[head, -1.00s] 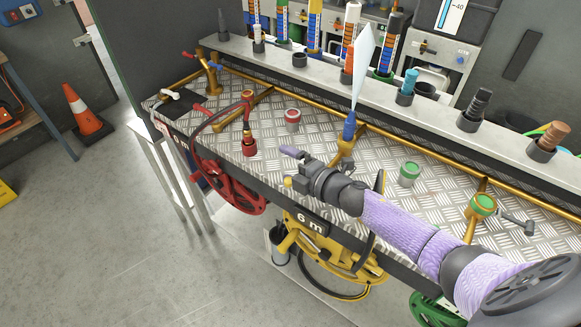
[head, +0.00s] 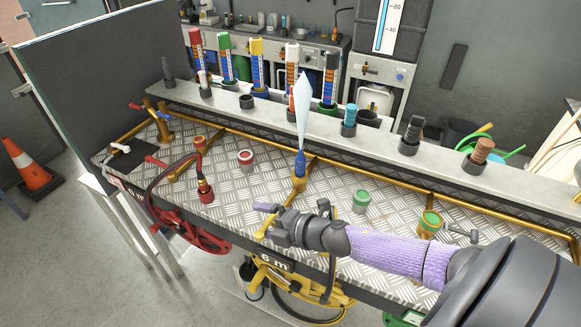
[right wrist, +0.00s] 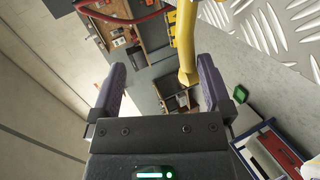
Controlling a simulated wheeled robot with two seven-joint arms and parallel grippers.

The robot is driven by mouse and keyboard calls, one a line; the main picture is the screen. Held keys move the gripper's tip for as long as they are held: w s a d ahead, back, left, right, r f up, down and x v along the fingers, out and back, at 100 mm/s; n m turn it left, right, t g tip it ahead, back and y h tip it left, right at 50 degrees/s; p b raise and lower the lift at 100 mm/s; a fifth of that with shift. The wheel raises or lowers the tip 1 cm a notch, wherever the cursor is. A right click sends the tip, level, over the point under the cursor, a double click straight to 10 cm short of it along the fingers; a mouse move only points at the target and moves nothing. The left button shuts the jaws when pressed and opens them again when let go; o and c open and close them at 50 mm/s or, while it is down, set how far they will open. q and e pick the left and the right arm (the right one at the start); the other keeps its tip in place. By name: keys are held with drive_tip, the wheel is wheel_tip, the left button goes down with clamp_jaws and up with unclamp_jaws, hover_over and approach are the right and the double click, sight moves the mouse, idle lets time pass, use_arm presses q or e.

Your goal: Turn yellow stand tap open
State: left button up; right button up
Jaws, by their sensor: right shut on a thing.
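The yellow stand tap (head: 298,184) stands at the middle of the tread-plate bench, with a blue nozzle (head: 301,163) and a pale pointed plume rising from it. My right gripper (head: 264,214) is in front of it at the bench's front edge, at a yellow bar (head: 266,228) that is partly hidden by the fingers. In the right wrist view, the yellow bar (right wrist: 185,45) comes in from the top and reaches between my right gripper's fingers (right wrist: 163,85), nearer the right one. The gripper is shut on this bar. My left gripper is not in view.
A red reel (head: 190,232) hangs at the bench front, left of a yellow reel (head: 300,295). A red-topped fitting (head: 245,158) and green-topped fittings (head: 361,200) stand on the plate. Tall gauges and nozzles line the back ledge. An orange cone (head: 28,165) stands on the floor at left.

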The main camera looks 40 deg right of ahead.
use_arm(q)
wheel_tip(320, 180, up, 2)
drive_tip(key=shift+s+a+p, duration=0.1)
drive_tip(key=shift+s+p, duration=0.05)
drive_tip(key=shift+p, duration=0.7)
use_arm(e)
drive_tip(key=v, duration=0.8)
drive_tip(key=shift+s+f, duration=0.25)
drive_tip(key=shift+s, duration=0.05)
drive_tip(key=shift+a, duration=0.15)
